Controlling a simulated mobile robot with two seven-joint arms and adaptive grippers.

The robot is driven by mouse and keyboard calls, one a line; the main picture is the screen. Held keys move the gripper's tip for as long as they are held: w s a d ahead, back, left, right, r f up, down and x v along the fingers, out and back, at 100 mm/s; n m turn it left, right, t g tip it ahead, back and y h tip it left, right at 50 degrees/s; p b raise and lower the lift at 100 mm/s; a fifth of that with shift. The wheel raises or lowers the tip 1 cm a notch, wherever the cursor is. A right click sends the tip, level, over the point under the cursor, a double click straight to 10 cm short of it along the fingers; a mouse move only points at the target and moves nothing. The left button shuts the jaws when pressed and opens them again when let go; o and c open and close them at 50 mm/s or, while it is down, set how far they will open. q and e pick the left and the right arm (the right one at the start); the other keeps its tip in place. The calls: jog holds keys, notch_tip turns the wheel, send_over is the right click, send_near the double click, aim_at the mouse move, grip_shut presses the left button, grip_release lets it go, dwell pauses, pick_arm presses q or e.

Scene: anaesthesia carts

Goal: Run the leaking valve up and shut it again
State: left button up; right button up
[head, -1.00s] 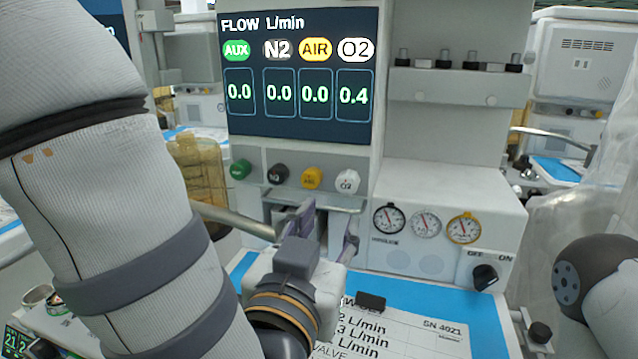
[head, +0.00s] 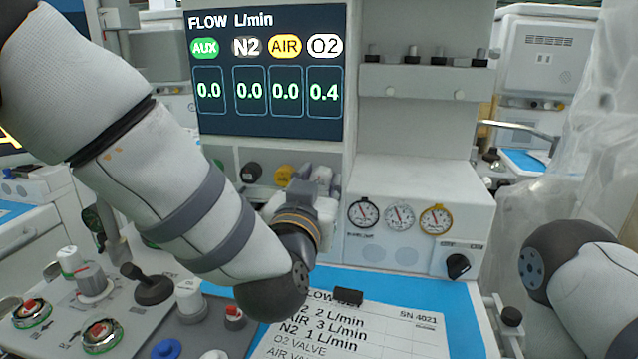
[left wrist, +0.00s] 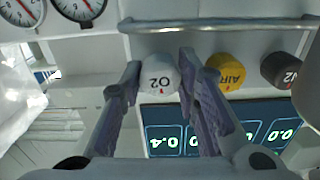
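The flow display (head: 268,70) reads O2 0.4, with AUX, N2 and AIR at 0.0. The white O2 knob (left wrist: 161,75) shows in the left wrist view, upside down, between the two fingers of my left gripper (left wrist: 161,66). The fingers look open, one on each side of the knob, with no clear grip on it. In the head view my left gripper (head: 318,185) reaches up to the knob row and hides the O2 knob. The yellow AIR knob (head: 285,174) and black N2 knob (head: 251,172) are beside it. My right gripper is out of view.
A metal rail (left wrist: 220,24) runs along the knob row. Three gauges (head: 400,216) and an OFF/ON switch (head: 458,265) are to the right. A printed card (head: 375,325) lies on the blue worktop below. A clear plastic drape (head: 560,150) hangs at the right.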

pick_arm(q)
jog(key=shift+c, duration=1)
jog(key=shift+m, duration=0.7)
jog(key=o, duration=0.9)
jog(key=s+a, duration=0.2)
jog(key=s, duration=1)
jog(key=shift+a, duration=0.2)
jog(key=shift+w, duration=0.1)
